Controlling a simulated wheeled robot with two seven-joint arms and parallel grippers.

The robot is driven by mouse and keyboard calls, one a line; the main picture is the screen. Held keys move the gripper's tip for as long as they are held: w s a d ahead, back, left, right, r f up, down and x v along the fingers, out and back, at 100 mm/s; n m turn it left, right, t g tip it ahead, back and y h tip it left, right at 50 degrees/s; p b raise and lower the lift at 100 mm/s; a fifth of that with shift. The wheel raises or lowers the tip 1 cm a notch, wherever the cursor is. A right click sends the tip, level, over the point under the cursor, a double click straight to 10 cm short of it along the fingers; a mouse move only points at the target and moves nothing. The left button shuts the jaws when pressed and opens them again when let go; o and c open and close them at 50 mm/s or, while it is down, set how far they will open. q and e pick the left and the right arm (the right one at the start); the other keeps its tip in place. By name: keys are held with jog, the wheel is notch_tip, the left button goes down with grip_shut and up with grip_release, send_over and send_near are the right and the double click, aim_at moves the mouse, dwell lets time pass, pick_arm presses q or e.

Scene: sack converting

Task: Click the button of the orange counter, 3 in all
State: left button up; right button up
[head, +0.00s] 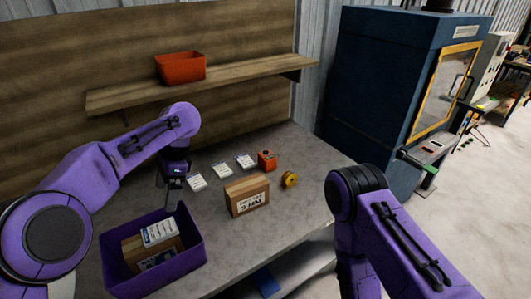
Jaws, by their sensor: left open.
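The orange counter (267,160) is a small orange block with a dark spot on its face. It stands on the grey worktable (310,150), toward the back right, beside a white card. Its button is too small to make out. My left gripper (171,198) points down, open and empty, over the table's left part, just behind the purple bin. It is well to the left of the counter and apart from it. My right arm shows at the right, but its gripper is out of view.
A cardboard box (246,195) stands in front of the counter, with a yellow roll (290,180) to its right. White cards (221,170) lie left of the counter. A purple bin (200,247) holds boxes. A shelf (230,82) with a red-orange bin (181,68) hangs above.

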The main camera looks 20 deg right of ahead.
grip_shut()
dwell(1.5)
